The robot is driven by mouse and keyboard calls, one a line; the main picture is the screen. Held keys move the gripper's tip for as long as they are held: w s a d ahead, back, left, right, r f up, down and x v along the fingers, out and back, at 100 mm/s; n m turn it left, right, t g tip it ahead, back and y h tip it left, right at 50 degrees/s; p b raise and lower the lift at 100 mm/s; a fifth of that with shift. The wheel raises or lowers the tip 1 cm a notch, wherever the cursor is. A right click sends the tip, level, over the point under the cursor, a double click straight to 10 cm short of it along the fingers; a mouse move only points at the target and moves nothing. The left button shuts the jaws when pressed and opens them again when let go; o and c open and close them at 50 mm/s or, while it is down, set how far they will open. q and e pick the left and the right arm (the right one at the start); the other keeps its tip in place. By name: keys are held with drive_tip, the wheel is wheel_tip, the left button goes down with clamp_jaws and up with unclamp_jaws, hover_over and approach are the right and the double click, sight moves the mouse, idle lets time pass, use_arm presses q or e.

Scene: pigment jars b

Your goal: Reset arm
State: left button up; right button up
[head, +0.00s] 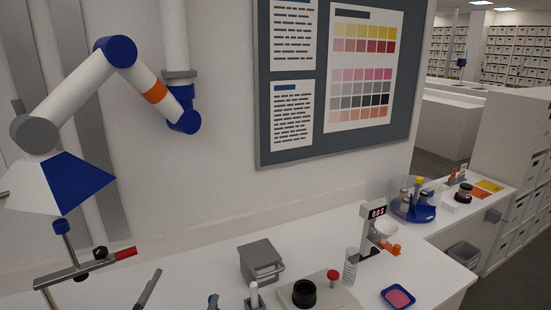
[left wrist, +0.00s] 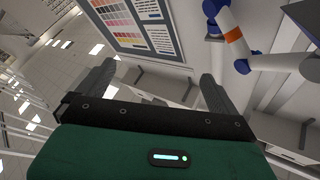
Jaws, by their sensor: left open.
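A jointed white arm (head: 85,85) with blue joints and an orange band hangs by the wall at the left in the head view. It ends in a white and blue hood (head: 62,185). A grey bar (head: 75,268) with a red end lies below the hood. The same arm shows at the top right in the left wrist view (left wrist: 235,38). My left gripper (left wrist: 157,88) is open, with nothing between its dark fingers. One grey finger of it seems to show low in the head view, right of the bar and apart from it. My right gripper is not in view.
The white bench holds a grey box (head: 260,260), a dark round pot (head: 304,292), a clear cylinder (head: 351,266), a scale display (head: 377,212) and a blue dish of pink powder (head: 398,297). A blue round carrier (head: 413,212) stands farther right. A chart board (head: 268,130) hangs on the wall.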

use_arm(q)
drive_tip(key=s+a+f+n+g+y, duration=0.3)
drive_tip(key=f+g, duration=0.1)
drive_tip(key=f, duration=0.4)
drive_tip(key=s+a+f+n+g+y, duration=0.3)
drive_tip(key=a+f+g, duration=0.15)
drive_tip(key=f, duration=0.45)
drive_tip(key=s+d+f+g+h, duration=0.2)
drive_tip(key=s+f+g, duration=0.75)
drive_tip(key=s, duration=0.55)
wheel_tip(320, 180, down, 37)
drive_tip(key=b, duration=0.5)
drive_tip(key=s+a+f+g+b, duration=0.1)
drive_tip(key=s+f+b, duration=0.1)
drive_tip(key=s+f, duration=0.8)
drive_tip(key=s+a+f+g+b, duration=0.1)
drive_tip(key=s+a+f+b, duration=0.1)
drive_tip(key=s+f, duration=0.8)
wheel_tip(320, 180, down, 5)
drive_tip(key=shift+a+r+b, duration=0.2)
drive_tip(key=shift+b, duration=0.3)
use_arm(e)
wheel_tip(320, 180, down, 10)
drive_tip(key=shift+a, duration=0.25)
